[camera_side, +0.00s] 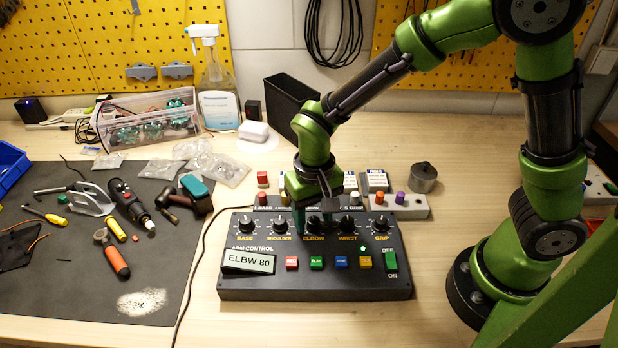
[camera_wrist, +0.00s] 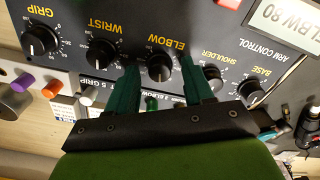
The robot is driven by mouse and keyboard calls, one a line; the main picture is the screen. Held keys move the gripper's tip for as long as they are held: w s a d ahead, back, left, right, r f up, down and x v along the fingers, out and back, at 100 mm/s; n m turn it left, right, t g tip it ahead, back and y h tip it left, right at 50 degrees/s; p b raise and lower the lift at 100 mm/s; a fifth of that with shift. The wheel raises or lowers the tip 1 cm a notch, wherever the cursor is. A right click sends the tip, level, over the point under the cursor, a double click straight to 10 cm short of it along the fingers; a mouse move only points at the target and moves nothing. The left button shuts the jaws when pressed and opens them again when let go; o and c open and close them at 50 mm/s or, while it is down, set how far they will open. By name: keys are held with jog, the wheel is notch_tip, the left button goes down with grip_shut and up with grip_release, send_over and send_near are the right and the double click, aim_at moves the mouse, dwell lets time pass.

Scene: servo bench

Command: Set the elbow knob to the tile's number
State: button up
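The black elbow knob (camera_side: 314,224) is in the middle of the knob row on the control box (camera_side: 330,285), and it also shows in the wrist view (camera_wrist: 160,67). A tile (camera_side: 248,262) reading "ELBW 80" lies at the box's front left; part of it shows in the wrist view (camera_wrist: 288,20). My gripper (camera_side: 313,225) points down at the elbow knob. In the wrist view its two teal fingers (camera_wrist: 160,72) stand apart on either side of the knob, with gaps visible. I cannot read the knob's setting.
The shoulder knob (camera_side: 279,226) and wrist knob (camera_side: 348,225) sit close on either side. Several coloured buttons (camera_side: 316,263) and a green switch (camera_side: 390,261) are in front. Behind the box is a row of coloured plungers (camera_side: 380,198). Tools lie on the dark mat (camera_side: 60,290) at left.

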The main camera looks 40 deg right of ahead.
aim_at(313, 219)
notch_tip(313, 219, up, 17)
dwell(0.7)
jog(key=shift+w+f, duration=0.1)
jog(key=s+d+r+t+y, duration=0.2)
jog(key=s+d+t, duration=0.5)
jog(key=s+d, duration=0.2)
jog(key=shift+s+d+r, duration=0.2)
jog(key=shift+d, duration=0.65)
dwell(1.5)
